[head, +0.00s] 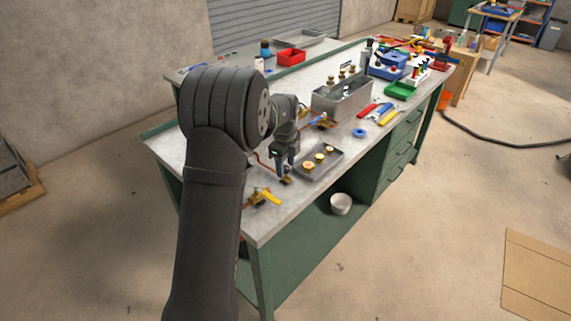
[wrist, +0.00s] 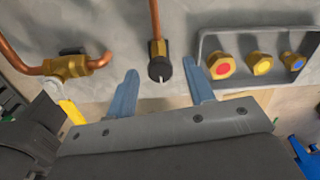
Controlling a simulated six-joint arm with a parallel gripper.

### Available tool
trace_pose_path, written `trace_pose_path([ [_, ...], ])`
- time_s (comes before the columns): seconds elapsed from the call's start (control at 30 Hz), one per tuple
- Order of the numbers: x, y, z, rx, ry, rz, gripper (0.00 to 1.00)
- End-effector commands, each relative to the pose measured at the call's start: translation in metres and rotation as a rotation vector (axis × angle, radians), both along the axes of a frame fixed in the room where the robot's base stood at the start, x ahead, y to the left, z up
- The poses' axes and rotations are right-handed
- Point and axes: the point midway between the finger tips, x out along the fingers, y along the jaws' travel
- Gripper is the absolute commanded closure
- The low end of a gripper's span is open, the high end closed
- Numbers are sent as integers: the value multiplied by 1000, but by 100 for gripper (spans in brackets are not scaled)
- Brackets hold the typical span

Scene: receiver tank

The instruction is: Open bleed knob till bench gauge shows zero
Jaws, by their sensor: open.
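The bleed knob looks to be the small black knob with a white mark (wrist: 160,70), on a brass fitting at the end of a copper pipe (wrist: 155,20). My gripper (wrist: 160,66) is open and empty. Its two blue fingers lie left and right of the knob in the wrist view, with a gap on each side; I cannot tell the height between them. In the head view my gripper (head: 286,170) points down over the near part of the bench, and the knob is mostly hidden. I cannot make out a bench gauge or its reading.
A brass valve (wrist: 68,66) with a yellow lever (wrist: 72,112) is left of the knob. A grey tray (wrist: 204,40) with red, yellow and blue-marked brass fittings is close on the right. A grey metal box (head: 342,110) and hand tools (head: 368,110) are farther back on the bench.

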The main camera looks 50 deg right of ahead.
Motion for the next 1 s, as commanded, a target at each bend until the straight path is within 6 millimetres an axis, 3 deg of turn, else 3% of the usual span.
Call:
trace_pose_path([
  [0.13, 0, 0, 0, 0, 0, 0, 52],
  [0.37, 0, 0, 0, 0, 0, 0, 96],
  [0.7, 0, 0, 1, 0, 0, 42, 96],
  [1.0, -1, 0, 1, 0, 1, 234, 96],
])
